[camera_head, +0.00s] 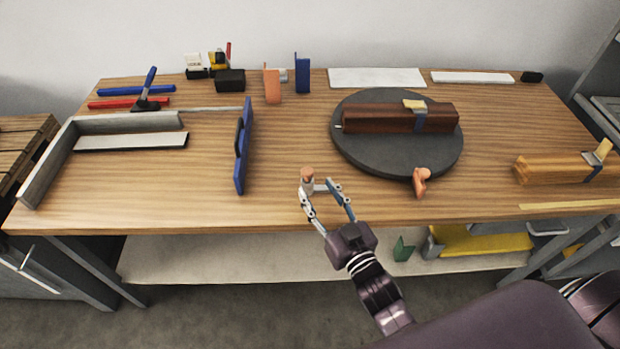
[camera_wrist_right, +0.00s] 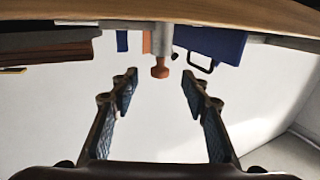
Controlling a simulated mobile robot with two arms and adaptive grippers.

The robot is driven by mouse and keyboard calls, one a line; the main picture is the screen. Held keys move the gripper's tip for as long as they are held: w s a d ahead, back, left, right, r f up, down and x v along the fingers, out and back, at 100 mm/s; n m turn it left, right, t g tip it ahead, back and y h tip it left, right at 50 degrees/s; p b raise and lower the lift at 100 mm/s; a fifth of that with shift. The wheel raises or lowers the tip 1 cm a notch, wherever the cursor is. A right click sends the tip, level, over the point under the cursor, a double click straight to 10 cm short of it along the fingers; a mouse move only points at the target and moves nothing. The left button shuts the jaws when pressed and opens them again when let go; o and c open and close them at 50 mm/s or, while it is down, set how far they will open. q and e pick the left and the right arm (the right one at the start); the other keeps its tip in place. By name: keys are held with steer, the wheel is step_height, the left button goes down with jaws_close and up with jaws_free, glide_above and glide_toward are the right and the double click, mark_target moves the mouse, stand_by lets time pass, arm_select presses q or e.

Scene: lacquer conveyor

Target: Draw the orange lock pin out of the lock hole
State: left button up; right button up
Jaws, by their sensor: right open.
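An orange knob, seemingly the lock pin's head (camera_head: 307,174), stands upright on a short grey post (camera_head: 308,187) near the table's front edge. The hole itself is hidden. My right gripper (camera_head: 321,188) is open and empty, its fingers reaching toward the post from the front. In the right wrist view, which is upside down, the orange knob (camera_wrist_right: 160,70) and grey post (camera_wrist_right: 162,38) show between the two open fingers (camera_wrist_right: 158,82), just beyond their tips and apart from them. My left gripper is not in view.
A dark turntable (camera_head: 360,158) bears a brown block (camera_head: 390,119); another orange piece (camera_head: 420,182) stands at its front rim. A blue upright panel (camera_head: 242,150) stands left of the post. A wooden block (camera_head: 545,170) lies at right. The tabletop around the post is clear.

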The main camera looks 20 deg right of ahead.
mark_target(310, 176)
steer(key=shift+w+r, duration=0.1)
steer(key=shift+r, duration=0.15)
steer(key=shift+w+a+r, duration=0.1)
steer(key=shift+w+r, duration=0.15)
steer(key=shift+w, duration=0.45)
steer(key=w, duration=0.1)
steer(key=w+p, duration=0.1)
steer(key=shift+w+a+f, duration=0.1)
steer(key=shift+w+a, duration=0.05)
steer(key=shift+w, duration=0.15)
steer(key=shift+w+a+f, duration=0.1)
steer(key=shift+w+f, duration=0.05)
steer(key=shift+w, duration=1.05)
steer(key=shift+c, duration=0.4)
steer(key=c, duration=1)
steer(key=o, duration=0.4)
jaws_close()
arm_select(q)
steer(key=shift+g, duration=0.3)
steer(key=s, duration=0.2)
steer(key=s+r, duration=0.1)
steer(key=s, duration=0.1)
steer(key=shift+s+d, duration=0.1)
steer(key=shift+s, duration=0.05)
